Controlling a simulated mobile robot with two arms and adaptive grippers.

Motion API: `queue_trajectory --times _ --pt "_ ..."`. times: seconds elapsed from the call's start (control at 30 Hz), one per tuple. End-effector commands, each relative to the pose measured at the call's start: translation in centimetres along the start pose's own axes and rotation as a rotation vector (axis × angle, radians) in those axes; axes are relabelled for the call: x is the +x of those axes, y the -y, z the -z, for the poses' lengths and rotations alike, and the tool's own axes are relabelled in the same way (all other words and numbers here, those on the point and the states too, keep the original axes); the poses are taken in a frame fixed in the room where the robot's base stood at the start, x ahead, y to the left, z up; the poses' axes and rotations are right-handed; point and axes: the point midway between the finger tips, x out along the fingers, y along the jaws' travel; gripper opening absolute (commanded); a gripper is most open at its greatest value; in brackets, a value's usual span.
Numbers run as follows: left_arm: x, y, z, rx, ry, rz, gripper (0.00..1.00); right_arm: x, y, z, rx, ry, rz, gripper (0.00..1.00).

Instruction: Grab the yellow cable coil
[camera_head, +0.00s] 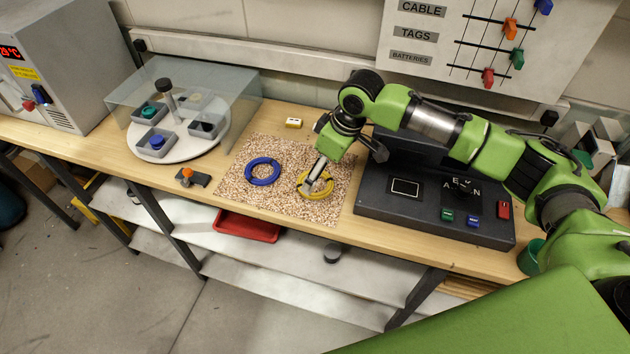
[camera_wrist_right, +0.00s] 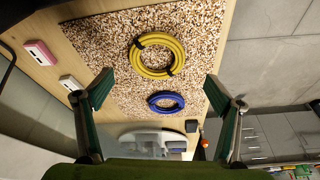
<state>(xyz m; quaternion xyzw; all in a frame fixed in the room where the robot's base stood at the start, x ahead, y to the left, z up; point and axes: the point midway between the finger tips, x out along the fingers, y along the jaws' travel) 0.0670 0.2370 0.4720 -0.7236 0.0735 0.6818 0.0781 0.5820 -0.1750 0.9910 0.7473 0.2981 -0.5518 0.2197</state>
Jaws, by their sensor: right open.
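The yellow cable coil (camera_head: 316,183) lies on the speckled mat (camera_head: 290,152) on the bench. In the right wrist view the yellow coil (camera_wrist_right: 157,55) has dark ties and lies ahead of the fingers. My right gripper (camera_head: 318,178) is over the coil in the head view. In the right wrist view my right gripper (camera_wrist_right: 158,90) is open, with its green fingers wide apart and nothing between the tips. I cannot tell the exact height above the coil. My left gripper is not in view.
A blue coil (camera_head: 263,171) lies on the mat left of the yellow one, apart from it. A dark console (camera_head: 390,205) stands to the right. A clear-covered round tray (camera_head: 185,150) stands to the left. An orange-knobbed item (camera_head: 188,175) lies near the front edge.

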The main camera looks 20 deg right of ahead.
Motion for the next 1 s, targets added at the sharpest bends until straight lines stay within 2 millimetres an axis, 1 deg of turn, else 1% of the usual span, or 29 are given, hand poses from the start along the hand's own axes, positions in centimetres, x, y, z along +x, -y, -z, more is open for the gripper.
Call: queue_trajectory --times 0.17,0.23,0.3,0.4,0.5,0.6,0.73,0.77,0.8,0.87,0.9,1.0 --pt "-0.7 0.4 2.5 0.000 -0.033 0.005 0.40 1.1 0.0 -0.1 0.001 0.003 0.002 0.85" --pt "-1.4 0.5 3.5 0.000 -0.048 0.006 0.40 2.0 -0.2 -0.2 0.001 0.003 0.001 0.85" --pt "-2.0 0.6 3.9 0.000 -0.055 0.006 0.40 3.1 -0.5 -0.3 0.001 0.003 0.000 0.85" --pt "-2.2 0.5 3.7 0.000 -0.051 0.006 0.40 4.7 -0.4 -0.3 0.000 0.002 0.002 0.85" --pt "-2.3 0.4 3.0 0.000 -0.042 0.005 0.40 5.5 -0.5 -0.3 -0.001 0.000 0.001 0.85" --pt "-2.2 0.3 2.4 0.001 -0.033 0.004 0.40 5.7 -0.4 -0.3 -0.002 0.000 0.000 0.85" --pt "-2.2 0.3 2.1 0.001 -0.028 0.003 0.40 5.7 -0.4 -0.3 -0.001 0.000 0.000 0.85" --pt "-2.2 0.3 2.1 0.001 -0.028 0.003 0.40 5.7 -0.5 -0.3 -0.001 0.000 0.000 0.80" --pt "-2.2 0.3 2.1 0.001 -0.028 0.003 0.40 5.7 -0.5 -0.3 -0.001 0.000 0.000 0.70" --pt "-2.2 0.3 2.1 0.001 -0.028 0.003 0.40 5.7 -0.5 -0.3 -0.001 0.000 0.000 0.54" --pt "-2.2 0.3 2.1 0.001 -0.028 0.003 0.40 5.7 -0.5 -0.3 -0.001 0.000 0.000 0.44" --pt "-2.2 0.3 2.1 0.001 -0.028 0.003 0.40 5.6 -0.5 -0.3 -0.001 -0.001 0.000 0.43"
